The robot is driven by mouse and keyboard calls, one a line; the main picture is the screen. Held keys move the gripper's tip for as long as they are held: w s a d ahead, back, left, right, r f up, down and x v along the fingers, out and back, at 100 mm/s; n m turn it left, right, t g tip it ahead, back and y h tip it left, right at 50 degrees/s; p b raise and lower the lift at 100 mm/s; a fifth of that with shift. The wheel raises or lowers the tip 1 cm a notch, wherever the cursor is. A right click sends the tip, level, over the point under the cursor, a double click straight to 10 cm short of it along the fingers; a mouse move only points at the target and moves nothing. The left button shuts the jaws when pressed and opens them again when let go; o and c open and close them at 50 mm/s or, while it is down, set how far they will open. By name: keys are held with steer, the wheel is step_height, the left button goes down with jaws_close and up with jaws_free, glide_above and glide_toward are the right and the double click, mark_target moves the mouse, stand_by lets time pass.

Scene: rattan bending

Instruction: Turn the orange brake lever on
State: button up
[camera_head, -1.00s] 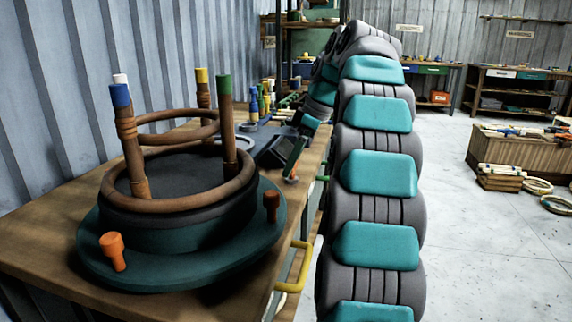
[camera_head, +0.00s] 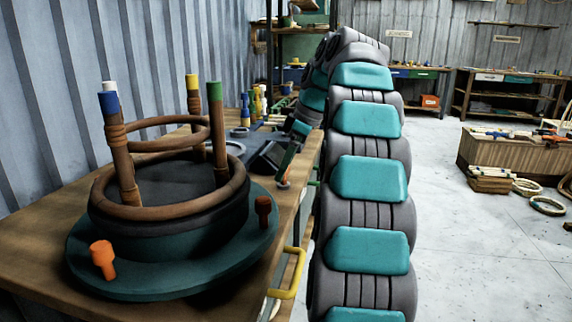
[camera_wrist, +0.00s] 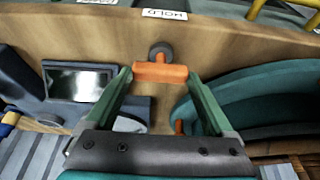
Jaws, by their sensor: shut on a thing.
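The orange brake lever (camera_wrist: 160,72) is a short bar across a round dark pivot, mounted on the wooden bench front or top edge. In the wrist view it lies crosswise between my two green fingers. My gripper (camera_wrist: 160,76) is shut on it, with a fingertip against each end. In the head view my gripper (camera_head: 287,166) is at the right edge of the bench, and only a small bit of the orange lever (camera_head: 284,184) shows below it.
A dark green turntable (camera_head: 150,278) with a rattan ring frame on posts and orange pegs stands left on the bench (camera_head: 40,235). A yellow handle (camera_head: 291,275) juts from the bench edge. A "HOLD" label (camera_wrist: 165,14) is near the lever. Open floor lies to the right.

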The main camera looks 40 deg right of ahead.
steer(key=m+b, duration=0.1)
steer(key=m, duration=0.1)
steer(key=shift+a+m+t+h, duration=0.15)
steer(key=shift+m+t+h, duration=0.15)
steer(key=shift+m+h, duration=0.1)
steer(key=shift+s+m+h, duration=0.1)
steer(key=shift+m+h, duration=0.3)
steer(key=shift+m, duration=0.5)
steer(key=m+h, duration=0.1)
steer(key=m, duration=0.3)
steer(key=shift+a+m+h, duration=0.1)
steer(key=shift+m+h, duration=0.2)
steer(key=shift+h, duration=0.1)
steer(key=m, duration=0.2)
steer(key=m+h, duration=0.1)
steer(key=m, duration=0.1)
steer(key=shift+a+h, duration=0.1)
steer(key=shift+h, duration=0.2)
steer(key=shift+m+g+h+p, duration=0.15)
steer(key=shift+m+g+h, duration=0.15)
steer(key=shift+m, duration=0.9)
steer(key=shift+m+g+h+p, duration=0.2)
steer(key=shift+m+h, duration=0.2)
steer(key=shift+m, duration=0.8)
steer(key=shift+a, duration=0.1)
steer(key=o, duration=1.1)
